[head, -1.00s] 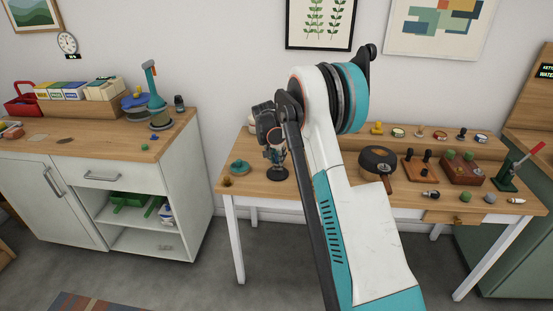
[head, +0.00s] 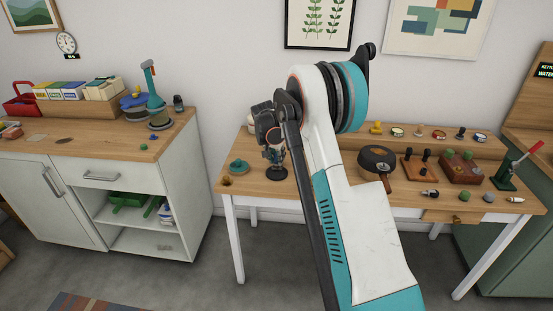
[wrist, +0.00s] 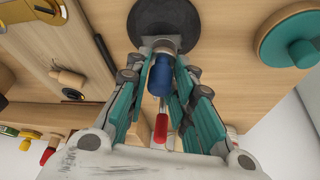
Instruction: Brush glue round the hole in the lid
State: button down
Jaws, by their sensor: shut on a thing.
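My gripper (wrist: 162,52) points down over the left part of the wooden table. Its teal fingers are closed around a slim upright thing with a blue section (wrist: 160,76) and a red end (wrist: 160,128) toward the wrist camera; I cannot tell for sure that it is the brush, and no bristles show. Just beyond the fingertips is a black round base (wrist: 150,20), which also shows under my gripper in the head view (head: 277,175). A teal round piece with a raised centre (head: 238,167) lies left of it. I cannot make out a hole in a lid.
A dark round pan-like thing (head: 378,160) and wooden blocks with knobs (head: 418,170) stand to the right. A red-handled green press (head: 507,178) is at the table's right end. A raised ledge at the back holds several small items. The table's front left is mostly clear.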

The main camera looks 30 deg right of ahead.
jog(key=shift+s+a+f, duration=0.15)
jog(key=shift+s+a, duration=0.3)
jog(key=shift+s, duration=0.3)
jog(key=shift+w, duration=0.15)
jog(key=shift+w+d, duration=0.45)
jog(key=shift+w, duration=0.15)
jog(key=shift+d, duration=0.25)
jog(key=shift+s+a+f, duration=0.1)
jog(key=shift+s+a, duration=0.45)
jog(key=shift+s, duration=0.25)
jog(key=shift+w+d, duration=0.55)
jog(key=shift+w, duration=0.3)
jog(key=shift+r, duration=0.2)
